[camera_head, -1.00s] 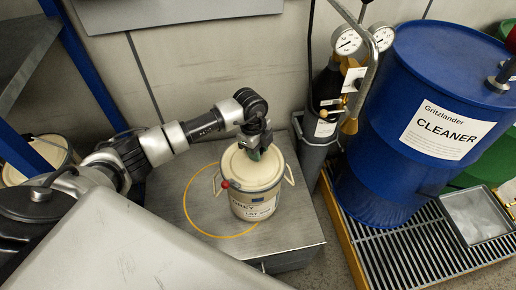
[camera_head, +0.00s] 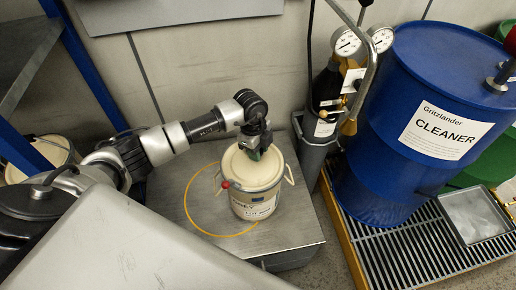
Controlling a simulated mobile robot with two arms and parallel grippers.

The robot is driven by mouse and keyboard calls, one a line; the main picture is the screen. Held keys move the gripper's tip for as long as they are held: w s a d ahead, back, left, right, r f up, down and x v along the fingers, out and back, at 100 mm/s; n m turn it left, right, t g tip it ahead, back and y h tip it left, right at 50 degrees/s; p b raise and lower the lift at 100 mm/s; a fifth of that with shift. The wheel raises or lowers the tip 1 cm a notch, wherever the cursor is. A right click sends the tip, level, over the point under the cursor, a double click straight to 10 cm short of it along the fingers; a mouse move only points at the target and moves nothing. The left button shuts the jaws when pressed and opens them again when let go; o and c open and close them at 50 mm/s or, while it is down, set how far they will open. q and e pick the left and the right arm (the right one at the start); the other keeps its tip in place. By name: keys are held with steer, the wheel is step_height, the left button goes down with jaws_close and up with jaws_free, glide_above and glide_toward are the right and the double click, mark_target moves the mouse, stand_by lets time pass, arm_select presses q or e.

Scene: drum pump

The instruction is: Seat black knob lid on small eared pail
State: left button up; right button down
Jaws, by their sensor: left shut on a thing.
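The small eared pail (camera_head: 253,207) is cream with a printed label and side ears. It stands upright on the grey metal platform, partly over the yellow ring. A cream lid (camera_head: 255,172) covers its mouth and looks about level; I cannot tell whether it is fully seated. My left gripper (camera_head: 254,151) points down over the lid's top and is shut, with the black knob hidden between its fingers. A small red part (camera_head: 225,185) shows at the pail's left rim. My right gripper is not in view.
A yellow ring (camera_head: 187,205) is marked on the platform (camera_head: 295,228). A blue cleaner drum (camera_head: 395,130) stands on a grating at the right. A gas bottle with gauges (camera_head: 347,43) stands behind the pail's right side. Blue shelving (camera_head: 85,65) is at the left.

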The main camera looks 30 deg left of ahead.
arm_select(q)
steer(key=shift+f+b, duration=0.3)
steer(key=shift+f, duration=0.2)
steer(key=o, duration=0.7)
steer(key=shift+r, duration=0.15)
step_height(320, 180, up, 11)
steer(key=a+p, duration=0.1)
steer(key=p, duration=0.9)
steer(key=shift+w+a, duration=0.15)
steer(key=shift+a, duration=0.15)
steer(key=shift+f, duration=0.2)
